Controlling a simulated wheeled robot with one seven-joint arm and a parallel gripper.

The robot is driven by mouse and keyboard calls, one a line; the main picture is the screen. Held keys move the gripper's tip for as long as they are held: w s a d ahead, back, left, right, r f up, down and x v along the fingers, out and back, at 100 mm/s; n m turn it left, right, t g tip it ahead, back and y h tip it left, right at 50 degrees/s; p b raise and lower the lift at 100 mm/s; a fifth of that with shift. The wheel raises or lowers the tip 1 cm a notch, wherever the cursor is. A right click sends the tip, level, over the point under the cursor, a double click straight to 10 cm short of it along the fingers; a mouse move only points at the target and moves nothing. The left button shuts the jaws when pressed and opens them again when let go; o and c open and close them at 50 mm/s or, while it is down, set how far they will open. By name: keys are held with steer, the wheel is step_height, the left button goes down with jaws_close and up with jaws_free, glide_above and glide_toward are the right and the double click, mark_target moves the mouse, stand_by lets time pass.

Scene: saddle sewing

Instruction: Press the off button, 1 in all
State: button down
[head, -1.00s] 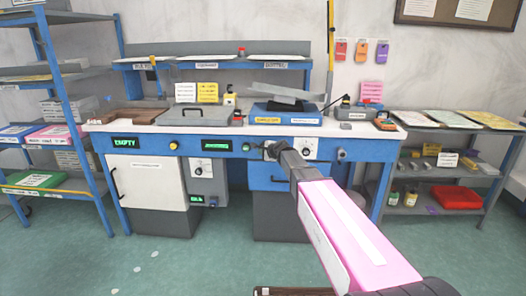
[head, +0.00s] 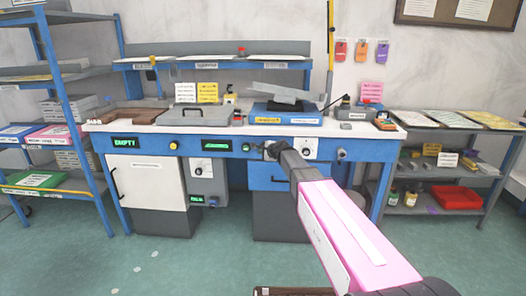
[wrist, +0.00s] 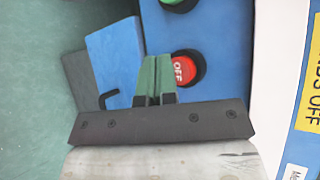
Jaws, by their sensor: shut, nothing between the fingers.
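The off button is a round red button marked OFF (wrist: 184,68) in a black ring on the blue panel, just right of my fingertips in the wrist view. My gripper (wrist: 155,70) is shut and empty, its green fingers side by side next to the button. I cannot tell whether a fingertip touches the panel. In the head view my gripper (head: 270,150) is at the blue front of the workbench, and the off button is hidden behind it and the arm.
A green button (wrist: 178,3) sits beyond the red one at the top edge of the wrist view. A white panel with a knob (head: 311,148) is right of my gripper. The workbench top (head: 220,129) holds a grey case and a blue device (head: 286,117).

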steer(key=shift+w, duration=1)
stand_by(1.0)
steer(key=shift+s, duration=1)
steer(key=s, duration=0.5)
steer(key=shift+a, duration=0.1)
stand_by(0.4)
stand_by(0.4)
